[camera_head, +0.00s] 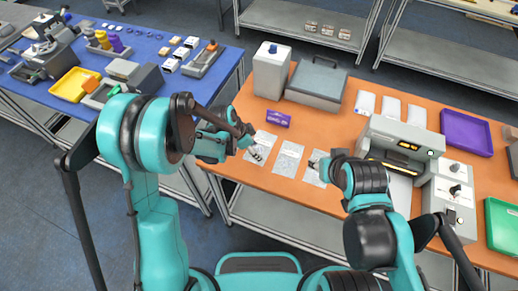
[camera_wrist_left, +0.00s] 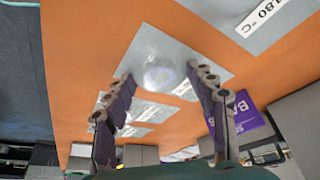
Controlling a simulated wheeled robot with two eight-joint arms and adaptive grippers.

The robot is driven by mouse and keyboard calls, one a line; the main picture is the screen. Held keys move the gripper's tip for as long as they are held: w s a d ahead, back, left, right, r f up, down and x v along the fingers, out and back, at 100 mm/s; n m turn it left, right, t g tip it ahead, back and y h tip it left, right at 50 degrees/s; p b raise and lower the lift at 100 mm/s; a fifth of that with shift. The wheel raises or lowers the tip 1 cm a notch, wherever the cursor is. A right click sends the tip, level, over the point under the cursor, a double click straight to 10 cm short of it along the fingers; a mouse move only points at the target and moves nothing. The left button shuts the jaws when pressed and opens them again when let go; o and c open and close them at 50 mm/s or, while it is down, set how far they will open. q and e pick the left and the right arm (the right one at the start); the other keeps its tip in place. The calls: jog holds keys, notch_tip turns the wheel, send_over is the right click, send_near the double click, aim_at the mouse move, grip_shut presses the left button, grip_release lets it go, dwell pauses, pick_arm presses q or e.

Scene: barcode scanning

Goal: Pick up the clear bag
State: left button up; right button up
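Three flat clear bags lie in a row on the orange table (camera_head: 237,171): a left one (camera_head: 265,139), a middle one (camera_head: 288,160) and a right one (camera_head: 314,172). My left gripper (camera_head: 254,148) is over the left bag. In the left wrist view, its two fingers (camera_wrist_left: 160,78) are spread apart, with a shiny clear bag (camera_wrist_left: 165,60) beyond and between them. Nothing is held there, and contact with the bag cannot be told. My right gripper (camera_head: 319,164) is over the right bag, partly hidden by its arm; its finger state is unclear.
A purple box (camera_head: 278,118) lies behind the bags, also in the left wrist view (camera_wrist_left: 238,114). A white container (camera_head: 270,72) and a grey lidded device (camera_head: 316,82) stand at the back. A sealer-like machine (camera_head: 400,146) stands right. A blue table (camera_head: 150,45) is at left.

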pick_arm(q)
jog(key=c, duration=0.8)
jog(key=shift+r, duration=0.1)
